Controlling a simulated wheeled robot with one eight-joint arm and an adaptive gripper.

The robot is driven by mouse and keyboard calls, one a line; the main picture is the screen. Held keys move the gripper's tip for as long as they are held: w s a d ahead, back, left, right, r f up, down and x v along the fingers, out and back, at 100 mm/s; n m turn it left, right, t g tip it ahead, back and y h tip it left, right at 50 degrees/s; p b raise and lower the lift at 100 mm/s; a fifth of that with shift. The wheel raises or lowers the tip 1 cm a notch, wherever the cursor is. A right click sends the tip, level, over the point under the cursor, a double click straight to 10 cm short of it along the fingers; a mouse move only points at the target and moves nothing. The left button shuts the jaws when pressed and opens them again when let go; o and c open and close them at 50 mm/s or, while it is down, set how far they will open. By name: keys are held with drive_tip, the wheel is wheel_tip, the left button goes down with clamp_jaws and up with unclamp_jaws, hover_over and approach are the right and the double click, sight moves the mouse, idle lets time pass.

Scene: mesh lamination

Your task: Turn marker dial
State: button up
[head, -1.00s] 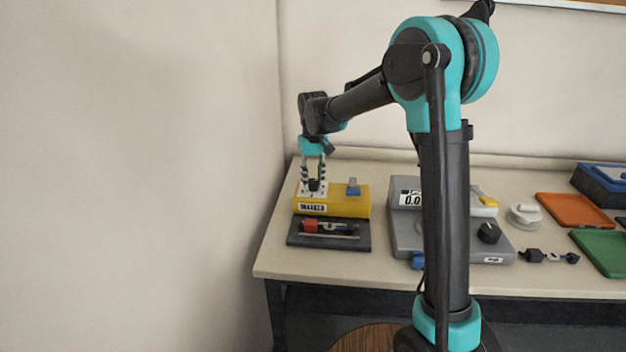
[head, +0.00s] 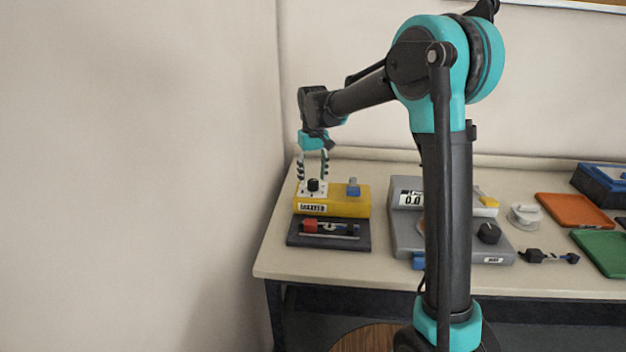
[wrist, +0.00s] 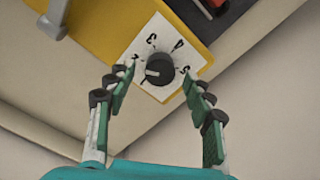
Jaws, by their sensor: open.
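The yellow marker box (head: 352,206) stands at the left end of the bench, with a label on its front. Its black dial (head: 313,185) sits on a white numbered plate on top. In the wrist view the dial (wrist: 159,69) has a pale pointer line aimed left in the picture, and the plate (wrist: 143,51) carries printed digits. My gripper (head: 313,178) points down over the dial. In the wrist view my gripper (wrist: 158,86) is open, with one finger on each side of the dial and visible gaps between fingers and dial.
A dark tray (head: 296,241) with a red-ended part (head: 311,226) lies in front. A grey device with a display (head: 410,198) stands to the right. The wall is close on the left.

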sight(313, 181)
wheel_tip(313, 181, up, 10)
drive_tip(key=shift+r, duration=0.2)
drive_tip(key=shift+s, duration=0.1)
idle(0.3)
